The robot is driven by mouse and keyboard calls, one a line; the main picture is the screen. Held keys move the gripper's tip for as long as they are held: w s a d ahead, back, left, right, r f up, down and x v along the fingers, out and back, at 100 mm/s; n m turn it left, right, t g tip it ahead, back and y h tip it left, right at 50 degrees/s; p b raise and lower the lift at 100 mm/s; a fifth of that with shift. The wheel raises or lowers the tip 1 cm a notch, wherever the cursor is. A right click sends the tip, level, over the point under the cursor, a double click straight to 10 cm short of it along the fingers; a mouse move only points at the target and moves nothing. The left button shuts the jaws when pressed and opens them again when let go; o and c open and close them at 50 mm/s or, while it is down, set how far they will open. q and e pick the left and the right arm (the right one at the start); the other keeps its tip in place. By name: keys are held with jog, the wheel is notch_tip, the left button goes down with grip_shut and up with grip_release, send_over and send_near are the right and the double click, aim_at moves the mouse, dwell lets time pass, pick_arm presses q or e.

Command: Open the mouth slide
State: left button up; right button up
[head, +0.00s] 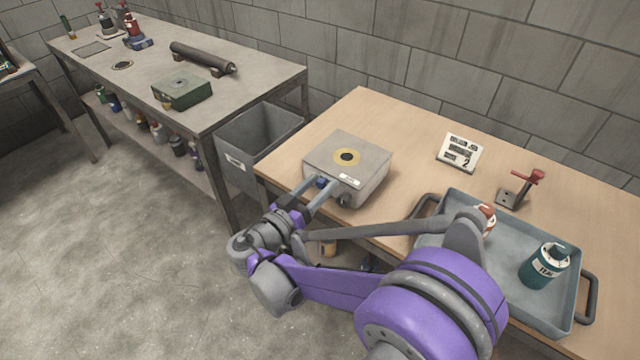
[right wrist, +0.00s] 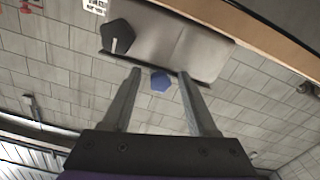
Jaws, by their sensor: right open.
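A grey box (head: 325,153) sits near the left end of the wooden table. In the right wrist view gaps show between the knob and both fingers (right wrist: 160,73). My left gripper is out of view.
A dark knob (right wrist: 117,37) with a white mark is beside the blue one. A grey tray (head: 520,285) with bottles, a number sign (head: 460,152) and a red-handled clamp (head: 515,190) are to the right. A grey bin (head: 238,165) stands left of the table.

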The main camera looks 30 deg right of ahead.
jog(key=shift+w+d, duration=0.15)
jog(key=shift+d, duration=0.15)
grip_shut()
dwell(1.3)
